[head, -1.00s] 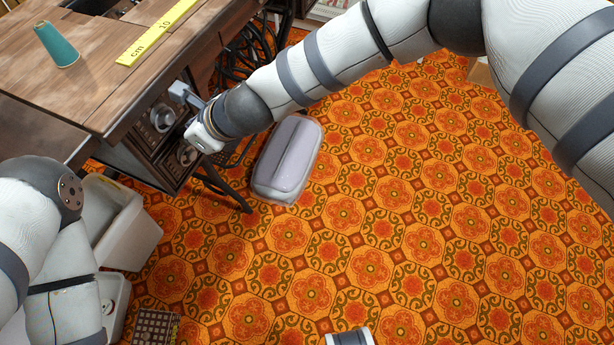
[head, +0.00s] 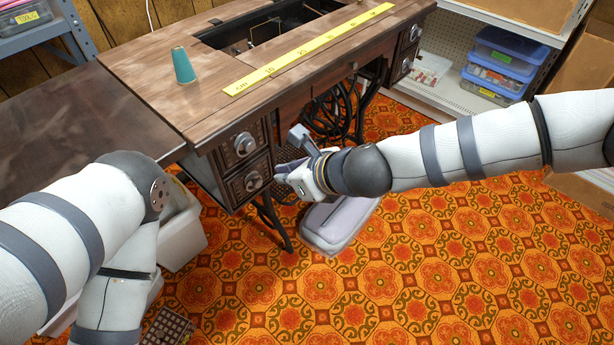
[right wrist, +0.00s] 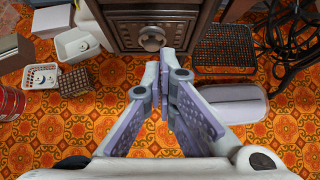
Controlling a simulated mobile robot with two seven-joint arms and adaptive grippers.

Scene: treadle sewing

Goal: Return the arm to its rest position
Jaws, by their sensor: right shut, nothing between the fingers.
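My right arm reaches in from the right in the head view. Its gripper (head: 284,172) is beside the lower drawer (head: 250,180) of the wooden sewing table (head: 150,50). In the right wrist view the right gripper (right wrist: 166,65) is shut and empty, with its fingertips just in front of the round knob (right wrist: 151,38) of a drawer; I cannot tell whether they touch. The drawers look closed. My left arm is at the lower left of the head view, and its gripper is not in view.
A grey-lilac padded object (head: 340,222) is on the patterned floor. White bins (head: 183,235) stand under the table's left side. Blue-lidded boxes (head: 500,55) sit on a shelf at right. Open floor lies at lower right.

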